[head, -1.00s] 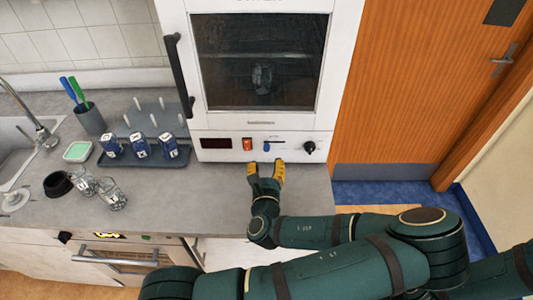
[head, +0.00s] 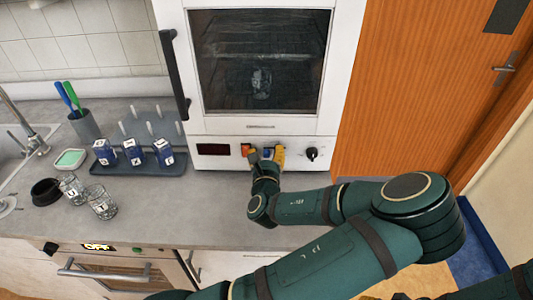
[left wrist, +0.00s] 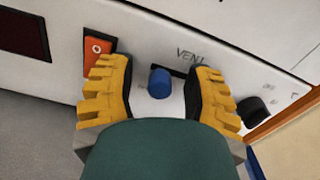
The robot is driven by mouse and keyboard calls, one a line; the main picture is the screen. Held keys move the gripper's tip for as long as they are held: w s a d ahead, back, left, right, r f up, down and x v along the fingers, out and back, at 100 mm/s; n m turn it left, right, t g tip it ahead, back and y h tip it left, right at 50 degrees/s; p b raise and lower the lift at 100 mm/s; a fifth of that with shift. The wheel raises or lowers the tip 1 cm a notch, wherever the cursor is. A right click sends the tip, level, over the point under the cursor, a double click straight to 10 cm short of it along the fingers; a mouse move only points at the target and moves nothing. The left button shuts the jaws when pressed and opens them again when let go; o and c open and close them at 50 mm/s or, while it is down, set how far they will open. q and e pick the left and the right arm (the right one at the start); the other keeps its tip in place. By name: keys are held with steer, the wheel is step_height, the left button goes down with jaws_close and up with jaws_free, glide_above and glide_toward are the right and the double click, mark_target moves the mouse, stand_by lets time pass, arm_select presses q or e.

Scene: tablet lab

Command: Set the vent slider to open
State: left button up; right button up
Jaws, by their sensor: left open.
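The vent slider's blue knob (left wrist: 159,83) stands out from the white front panel, just below a dark slot and the printed word VENT. It seems to be at the slot's left part; the fingers hide some of the slot. My left gripper (left wrist: 159,98) has its yellow fingers apart, one on each side of the knob, with visible gaps to both. In the head view the left gripper (head: 265,156) is at the panel below the oven window and mostly covers the slider. My right gripper is not in view.
A red rocker switch (left wrist: 98,56) is just left of the slider, and a black dial (head: 312,154) is to the right. A dark display (head: 213,149) is further left.

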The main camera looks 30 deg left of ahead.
mark_target(285, 147)
arm_select(q)
jaws_close()
steer(key=w+d, duration=0.1)
steer(key=d, duration=0.1)
steer(key=w+d, duration=0.1)
steer(key=d, duration=0.1)
steer(key=shift+w+d+r, duration=0.1)
steer(key=shift+w, duration=0.2)
jaws_free()
steer(key=shift+w+d, duration=0.1)
